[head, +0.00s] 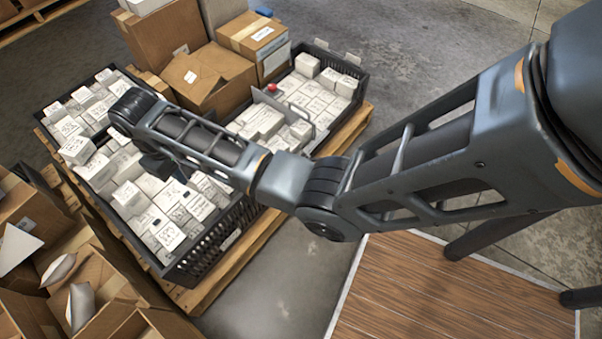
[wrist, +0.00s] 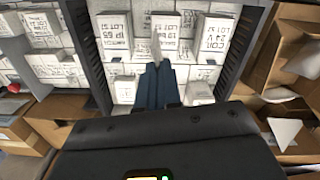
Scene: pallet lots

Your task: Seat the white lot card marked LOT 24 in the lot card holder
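My gripper (wrist: 158,64) points down over the black crate of white boxes, its two dark fingers close together. A thin pale sliver (wrist: 157,46) stands out from between the fingertips. It looks like the white lot card seen nearly edge-on, and its marking cannot be read. In the head view my gripper (head: 160,168) is a dark shape above the boxes, and the card cannot be made out there. I cannot clearly pick out the lot card holder. A grey upright plate (head: 268,101) with a red knob (head: 272,87) stands by the farther crate.
The near black crate (head: 213,247) and the farther crate (head: 345,67) sit on a wooden pallet (head: 238,262), full of white marked boxes. Cardboard boxes (head: 165,35) stand behind. Open cartons (head: 110,290) lie at lower left. Bare floor (head: 290,270) is at lower middle.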

